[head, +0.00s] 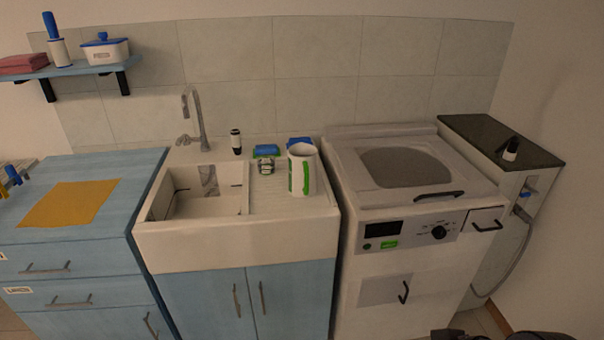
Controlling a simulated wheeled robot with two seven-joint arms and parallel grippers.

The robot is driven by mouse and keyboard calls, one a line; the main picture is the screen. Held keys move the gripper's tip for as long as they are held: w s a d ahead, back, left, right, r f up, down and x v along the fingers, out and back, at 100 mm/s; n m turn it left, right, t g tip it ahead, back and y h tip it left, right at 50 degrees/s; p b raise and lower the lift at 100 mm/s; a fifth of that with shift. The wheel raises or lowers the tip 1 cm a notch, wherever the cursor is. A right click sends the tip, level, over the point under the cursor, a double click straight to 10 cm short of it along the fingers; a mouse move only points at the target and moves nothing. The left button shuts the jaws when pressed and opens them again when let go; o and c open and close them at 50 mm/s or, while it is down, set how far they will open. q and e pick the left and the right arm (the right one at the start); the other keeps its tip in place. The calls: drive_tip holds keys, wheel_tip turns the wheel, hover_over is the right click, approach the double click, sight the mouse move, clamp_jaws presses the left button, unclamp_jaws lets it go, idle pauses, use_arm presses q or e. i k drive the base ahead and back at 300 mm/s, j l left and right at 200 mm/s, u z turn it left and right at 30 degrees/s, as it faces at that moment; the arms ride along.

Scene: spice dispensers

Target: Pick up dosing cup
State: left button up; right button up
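No object is clearly recognisable as the dosing cup. A white cup-like container with green marks (302,172) stands upright at the right of the sink unit. A small grey-green item (266,165) sits to its left, too small to identify. A small white and black item (510,150) rests on the dark counter at the right. Neither of my grippers is recognisable in the head view. Dark shapes cut off at the bottom right edge may be part of me.
The white sink (160,238) has a tall tap (201,125). A small dark bottle (236,141) and blue-green sponge (266,150) stand behind it. The washing machine (455,260) is right, its top clear. An orange cloth (68,203) lies on the blue counter (128,170). A shelf (75,69) hangs above.

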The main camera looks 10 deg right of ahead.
sight(266, 165)
drive_tip(key=i+j, duration=0.1)
drive_tip(key=i, duration=0.45)
drive_tip(key=i+j, duration=0.1)
drive_tip(key=i, duration=0.45)
drive_tip(key=i+l, duration=0.25)
drive_tip(key=i, duration=0.15)
